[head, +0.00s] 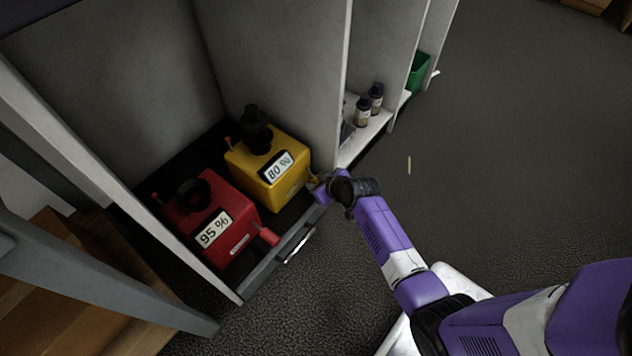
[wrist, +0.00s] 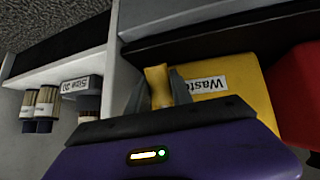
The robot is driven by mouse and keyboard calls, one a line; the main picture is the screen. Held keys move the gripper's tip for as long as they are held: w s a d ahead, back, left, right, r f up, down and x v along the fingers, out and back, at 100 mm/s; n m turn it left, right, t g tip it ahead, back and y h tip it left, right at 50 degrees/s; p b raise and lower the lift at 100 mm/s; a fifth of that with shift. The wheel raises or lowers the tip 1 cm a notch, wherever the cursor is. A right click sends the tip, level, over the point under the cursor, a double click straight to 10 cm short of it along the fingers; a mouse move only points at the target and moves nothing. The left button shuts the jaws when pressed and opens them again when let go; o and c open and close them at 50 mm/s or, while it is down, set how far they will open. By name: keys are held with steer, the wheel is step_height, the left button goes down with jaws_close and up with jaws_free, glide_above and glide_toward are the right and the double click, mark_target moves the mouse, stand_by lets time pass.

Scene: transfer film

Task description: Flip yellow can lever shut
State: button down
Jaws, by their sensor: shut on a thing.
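The yellow can (head: 265,167) stands upright in the grey cabinet bay, with a black cap on top and a label reading 80 %. In the wrist view the yellow can (wrist: 228,102) shows a "Waste" label. Its yellow lever (wrist: 158,86) sits between the fingers of my gripper (wrist: 160,90). My gripper (head: 318,186) is shut on the lever at the can's right front side in the head view. The fingertips are small and partly hidden there. I cannot tell the lever's exact angle.
A red can (head: 213,222) labelled 95 % stands left of the yellow one, its red lever (head: 268,236) sticking out in front. A drawer edge with a handle (head: 299,246) runs before the cans. Open floor lies right.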

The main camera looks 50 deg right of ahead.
steer(key=shift+s+r+g+p, duration=0.2)
steer(key=shift+r+g+p, duration=0.3)
steer(key=shift+p, duration=0.85)
steer(key=shift+s+r+g+p, duration=0.2)
steer(key=shift+r+g+p, duration=0.3)
steer(key=shift+p, duration=0.8)
steer(key=g+p, duration=0.1)
steer(key=p, duration=0.1)
steer(key=s+r+g+p, duration=0.1)
steer(key=g+p, duration=0.1)
steer(key=shift+n+p, duration=0.3)
steer(key=shift+p, duration=0.1)
steer(key=g, duration=0.1)
steer(key=r+g, duration=0.1)
steer(key=shift+s+g+p, duration=0.35)
steer(key=shift+g+p, duration=0.05)
steer(key=shift+s+r+n+g+b, duration=0.15)
steer(key=shift+r+g+b, duration=0.2)
steer(key=shift+g, duration=0.45)
steer(key=shift+s+r+n+g+b, duration=0.1)
steer(key=shift+r+n+g+b, duration=0.15)
steer(key=shift+g, duration=0.55)
steer(key=shift+r, duration=0.1)
steer(key=c, duration=1.1)
jaws_free()
steer(key=shift+w+r, duration=0.1)
